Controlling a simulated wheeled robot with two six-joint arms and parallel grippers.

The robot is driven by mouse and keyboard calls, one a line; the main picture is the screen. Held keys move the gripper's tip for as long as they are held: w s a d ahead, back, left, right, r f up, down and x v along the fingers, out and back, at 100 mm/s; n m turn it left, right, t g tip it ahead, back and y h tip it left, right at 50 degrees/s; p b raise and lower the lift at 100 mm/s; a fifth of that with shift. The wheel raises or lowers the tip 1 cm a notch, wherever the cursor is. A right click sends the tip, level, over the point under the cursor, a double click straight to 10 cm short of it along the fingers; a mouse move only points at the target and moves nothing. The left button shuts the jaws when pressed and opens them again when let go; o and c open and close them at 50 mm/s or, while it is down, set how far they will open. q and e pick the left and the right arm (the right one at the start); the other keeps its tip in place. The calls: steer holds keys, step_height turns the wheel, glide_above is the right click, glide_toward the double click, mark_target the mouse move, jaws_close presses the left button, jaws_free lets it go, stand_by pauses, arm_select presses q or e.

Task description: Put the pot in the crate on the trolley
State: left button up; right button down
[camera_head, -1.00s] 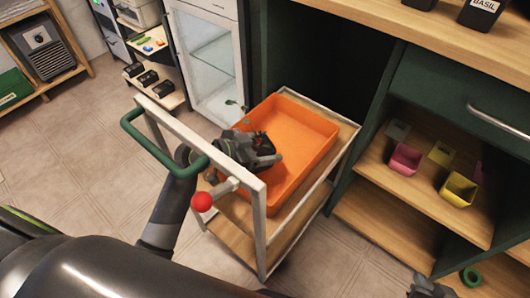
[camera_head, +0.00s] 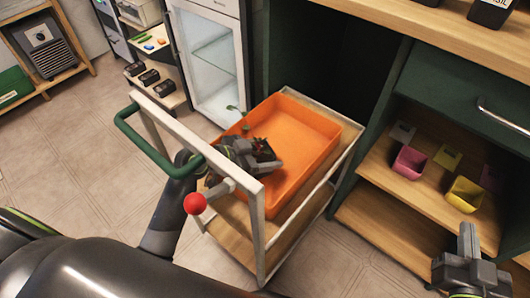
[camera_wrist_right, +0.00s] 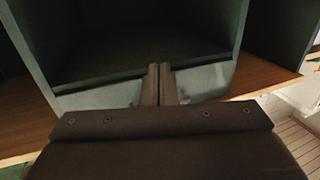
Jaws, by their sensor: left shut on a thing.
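The orange crate (camera_head: 318,125) sits on the top deck of the trolley (camera_head: 262,225), which has a white frame and a green handle. My left gripper (camera_head: 262,157) reaches over the trolley's near end. My right gripper (camera_head: 467,240) is at the lower right. Its fingers are together and empty in the right wrist view (camera_wrist_right: 160,85).
A green sprig (camera_head: 240,115) shows by the crate's left rim. A red ball knob (camera_head: 194,204) is near my left arm. Pink (camera_head: 409,161) and yellow (camera_head: 463,193) pots stand on the right shelf. A glass-door cabinet (camera_head: 210,60) stands behind. The left floor is clear.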

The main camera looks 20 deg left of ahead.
steer(key=shift+r, duration=0.2)
arm_select(q)
steer(key=shift+f, duration=0.15)
steer(key=o, duration=1.1)
arm_select(e)
steer(key=shift+r+t, duration=0.5)
steer(key=shift+r, duration=0.1)
steer(key=shift+f, duration=0.1)
arm_select(q)
steer(key=p+v, duration=0.1)
steer(key=v, duration=0.3)
steer(key=shift+s+a+r, duration=0.2)
steer(key=shift+r, duration=0.05)
steer(key=p+v, duration=0.1)
steer(key=v, duration=0.6)
steer(key=shift+s+a+r, duration=0.1)
steer(key=shift+s+r, duration=0.05)
steer(key=shift+s, duration=0.05)
arm_select(e)
steer(key=s+a+f+g+y, duration=0.1)
steer(key=s+f+g, duration=0.2)
steer(key=f, duration=0.3)
steer(key=s+a+f+g+y, duration=0.1)
steer(key=s+f+g, duration=0.3)
steer(key=f+g, duration=0.2)
steer(key=shift+f, duration=0.7)
steer(key=shift+s+d, duration=0.1)
